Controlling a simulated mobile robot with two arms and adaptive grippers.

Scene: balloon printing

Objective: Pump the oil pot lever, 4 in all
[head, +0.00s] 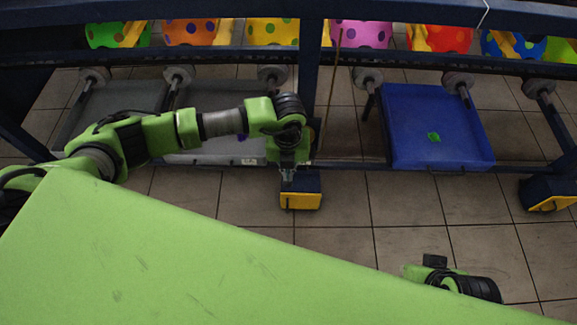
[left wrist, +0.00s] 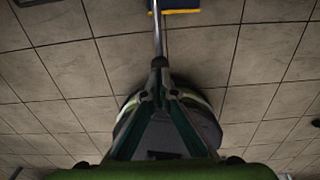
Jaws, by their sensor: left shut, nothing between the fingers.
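My left gripper (head: 288,174) reaches down past the lower rail of the blue rack in the head view. In the left wrist view its fingers (left wrist: 160,64) meet at the tips, shut and empty. A thin grey rod (left wrist: 157,34) lines up with the fingertips there; I cannot tell if it is the oil pot's lever or if they touch. A dark round shape with a pale rim (left wrist: 205,128) shows behind the fingers, mostly hidden; I cannot tell if it is the oil pot. Part of my right arm shows at the lower right of the head view, its fingers not visible.
A blue tray (head: 400,145) with a small green blob (head: 433,136) and grey trays (head: 125,105) sit under the rack. A blue and yellow foot (head: 301,198) stands near my left gripper. Spotted balloons (head: 360,33) line the back. Tiled floor (head: 400,215) is open in front.

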